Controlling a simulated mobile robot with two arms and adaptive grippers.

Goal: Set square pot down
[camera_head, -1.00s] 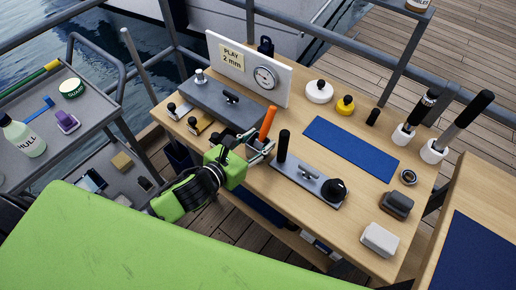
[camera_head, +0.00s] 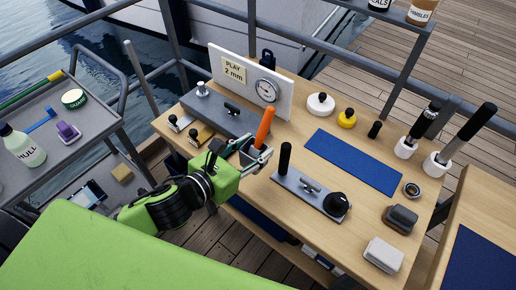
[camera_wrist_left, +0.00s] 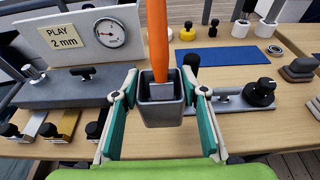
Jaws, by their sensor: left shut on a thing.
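The square pot (camera_wrist_left: 162,104) is small, grey and upright in the left wrist view, with an orange-handled tool (camera_wrist_left: 157,40) standing in it. My left gripper (camera_wrist_left: 161,98) is shut on it, one finger pressed to each side. In the head view my left gripper (camera_head: 249,160) holds the pot at the near edge of the wooden table (camera_head: 352,235), and the orange handle (camera_head: 265,126) rises from it. The fingers partly hide the pot there. I cannot tell whether its base touches the table. My right gripper is in neither view.
A grey plate with black knobs (camera_head: 297,185) lies right of the pot. A grey block (camera_head: 222,112) and a gauge board (camera_head: 245,75) stand behind. A blue mat (camera_head: 350,160) lies to the right. Two white cups (camera_head: 405,148) hold black-handled tools.

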